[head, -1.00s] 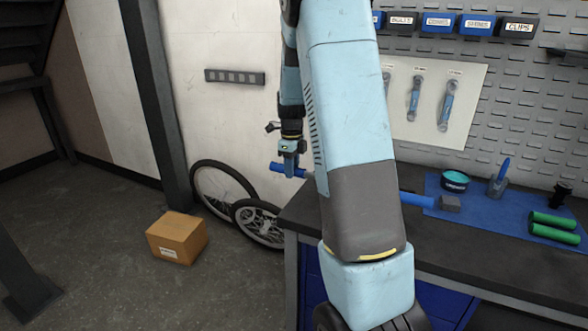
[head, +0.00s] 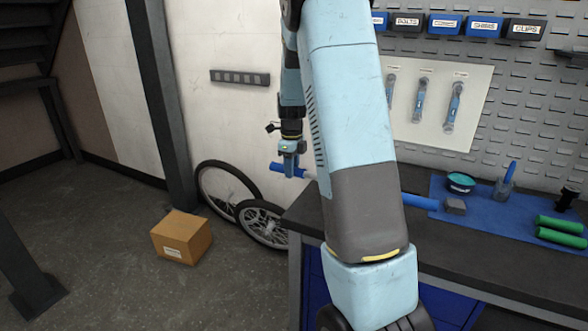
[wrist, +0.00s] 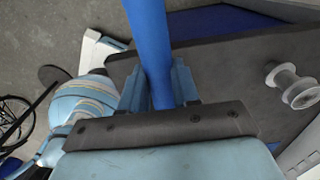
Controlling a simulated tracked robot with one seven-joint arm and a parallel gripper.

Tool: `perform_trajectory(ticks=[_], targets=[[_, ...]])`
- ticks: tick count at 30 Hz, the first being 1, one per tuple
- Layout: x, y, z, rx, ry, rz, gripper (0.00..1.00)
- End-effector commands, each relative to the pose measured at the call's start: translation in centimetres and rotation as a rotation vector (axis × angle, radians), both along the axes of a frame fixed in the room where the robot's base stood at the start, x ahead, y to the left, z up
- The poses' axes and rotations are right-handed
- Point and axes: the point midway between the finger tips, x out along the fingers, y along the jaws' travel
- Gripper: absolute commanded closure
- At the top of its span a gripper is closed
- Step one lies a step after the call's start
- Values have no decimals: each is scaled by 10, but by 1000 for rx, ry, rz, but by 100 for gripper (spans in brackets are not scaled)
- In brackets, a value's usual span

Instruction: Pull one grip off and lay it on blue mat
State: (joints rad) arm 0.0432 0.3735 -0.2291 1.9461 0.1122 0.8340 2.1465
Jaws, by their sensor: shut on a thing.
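My gripper (head: 290,167) is at the left of the arm in the head view, beyond the bench's left edge. It is shut on a blue bar (wrist: 148,35), which runs between its fingers and out of the top of the wrist view. In the head view a blue bar with a grey block (head: 455,206) at its end shows right of my arm. It lines up with the held bar, but my arm hides the middle, so I cannot tell if they are one. Two green grips (head: 560,223) lie side by side on the blue mat (head: 484,216).
A cardboard box (head: 182,238) stands on the floor. Wheels (head: 262,223) lean by the wall. A pale spool (wrist: 294,87) shows in the wrist view.

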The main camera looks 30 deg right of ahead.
Motion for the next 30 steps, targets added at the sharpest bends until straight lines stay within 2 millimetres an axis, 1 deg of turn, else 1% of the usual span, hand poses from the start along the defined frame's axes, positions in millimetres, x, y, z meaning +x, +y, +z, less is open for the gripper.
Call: perform_trajectory(ticks=[30], targets=[[22,17,0,-1,1,0,100]])
